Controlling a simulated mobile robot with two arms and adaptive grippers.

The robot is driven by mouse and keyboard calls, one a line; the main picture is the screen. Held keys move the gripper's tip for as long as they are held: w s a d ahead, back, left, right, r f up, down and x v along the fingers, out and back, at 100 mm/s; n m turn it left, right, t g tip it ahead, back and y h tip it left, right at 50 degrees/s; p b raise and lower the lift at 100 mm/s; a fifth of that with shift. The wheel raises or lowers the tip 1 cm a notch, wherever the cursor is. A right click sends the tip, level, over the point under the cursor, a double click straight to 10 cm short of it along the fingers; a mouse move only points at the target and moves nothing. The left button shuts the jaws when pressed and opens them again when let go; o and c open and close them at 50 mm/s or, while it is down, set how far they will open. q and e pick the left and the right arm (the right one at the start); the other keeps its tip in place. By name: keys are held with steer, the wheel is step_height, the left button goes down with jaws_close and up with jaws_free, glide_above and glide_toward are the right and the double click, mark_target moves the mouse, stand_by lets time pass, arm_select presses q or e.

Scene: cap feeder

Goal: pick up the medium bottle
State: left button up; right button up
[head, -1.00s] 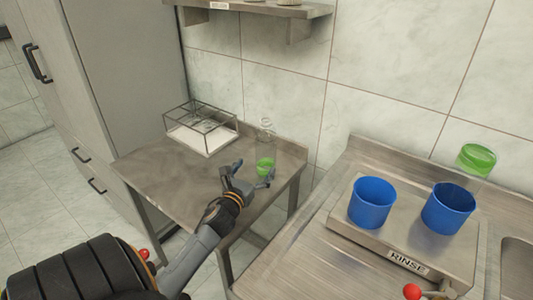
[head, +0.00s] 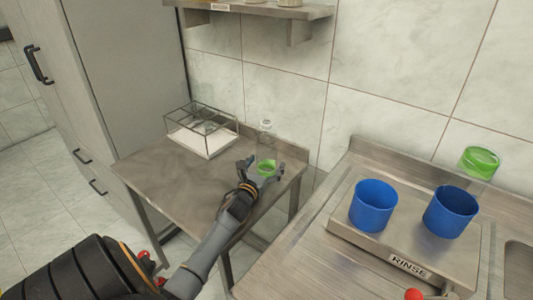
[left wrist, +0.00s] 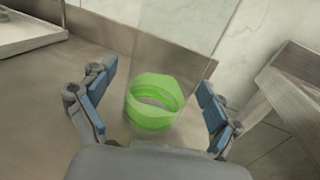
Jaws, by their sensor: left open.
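A clear bottle (head: 265,138) with a green band around its lower part stands upright on the small metal table (head: 165,172). In the left wrist view the bottle's green band (left wrist: 154,102) lies between the fingers, and its clear walls are faint. My left gripper (head: 261,166) is open, with one finger on each side of the bottle. I cannot tell whether either finger touches it. My left gripper also shows open in the left wrist view (left wrist: 157,80). My right gripper is not in view.
A wire-framed tray (head: 203,140) stands at the back of the small table, left of the bottle. On the right, two blue cups (head: 373,206) stand on the rinse stand (head: 410,262). A clear and green container (head: 479,163) is behind them. A shelf (head: 255,12) hangs above.

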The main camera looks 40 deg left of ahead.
arm_select(q)
steer(key=shift+c, duration=0.2)
steer(key=c, duration=1)
